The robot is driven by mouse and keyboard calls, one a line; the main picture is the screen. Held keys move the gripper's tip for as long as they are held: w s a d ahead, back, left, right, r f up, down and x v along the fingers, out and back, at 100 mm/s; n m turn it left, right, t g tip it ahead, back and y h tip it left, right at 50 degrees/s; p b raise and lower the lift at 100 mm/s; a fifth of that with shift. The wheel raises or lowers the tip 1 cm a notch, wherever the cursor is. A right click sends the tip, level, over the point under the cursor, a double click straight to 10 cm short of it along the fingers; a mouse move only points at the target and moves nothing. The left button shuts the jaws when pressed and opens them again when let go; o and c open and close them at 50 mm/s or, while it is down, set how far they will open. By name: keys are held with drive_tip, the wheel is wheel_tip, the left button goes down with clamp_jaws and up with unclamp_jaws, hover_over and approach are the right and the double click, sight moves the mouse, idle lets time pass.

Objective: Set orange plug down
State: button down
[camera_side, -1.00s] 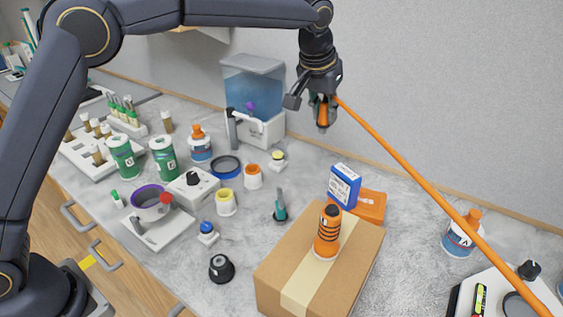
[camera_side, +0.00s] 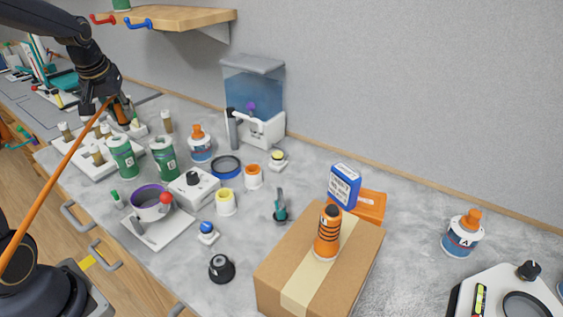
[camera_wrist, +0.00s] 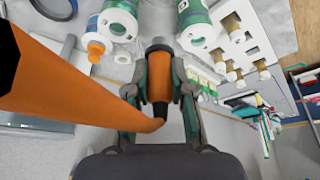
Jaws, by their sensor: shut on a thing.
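My gripper (camera_side: 114,108) is at the far left of the side view, above the back of the bench near the test-tube rack. It is shut on the orange plug (camera_wrist: 158,76), which shows between the two fingers in the wrist view. The plug has a dark lower section and a grey far end. An orange cable (camera_side: 55,178) runs from the gripper down to the lower left; it crosses the left of the wrist view (camera_wrist: 65,88) close to the camera. Whether the plug touches anything beneath it cannot be told.
Near the gripper stand green-labelled cylinders (camera_side: 123,157), a white rack (camera_side: 84,168) with brown-capped tubes, and an orange-capped bottle (camera_side: 200,145). A wooden shelf (camera_side: 185,17) juts from the wall.

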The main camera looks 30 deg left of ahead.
wheel_tip(320, 180, down, 5)
drive_tip(key=s, duration=0.1)
drive_tip(key=w+a+f, duration=0.2)
drive_tip(key=w+f, duration=0.1)
drive_tip(key=w+a+f, duration=0.2)
drive_tip(key=w+f, duration=0.1)
drive_tip(key=w, duration=0.1)
drive_tip(key=w+a+f, duration=0.3)
drive_tip(key=w, duration=0.1)
drive_tip(key=shift+w+f, duration=0.2)
drive_tip(key=shift+w+a+f, duration=0.1)
drive_tip(key=shift+f, duration=0.15)
drive_tip(key=shift+w+a+f, duration=0.1)
drive_tip(key=shift+w+f, duration=0.1)
drive_tip(key=shift+f, duration=1.45)
drive_tip(key=shift+f, duration=0.1)
drive_tip(key=c, duration=1)
unclamp_jaws()
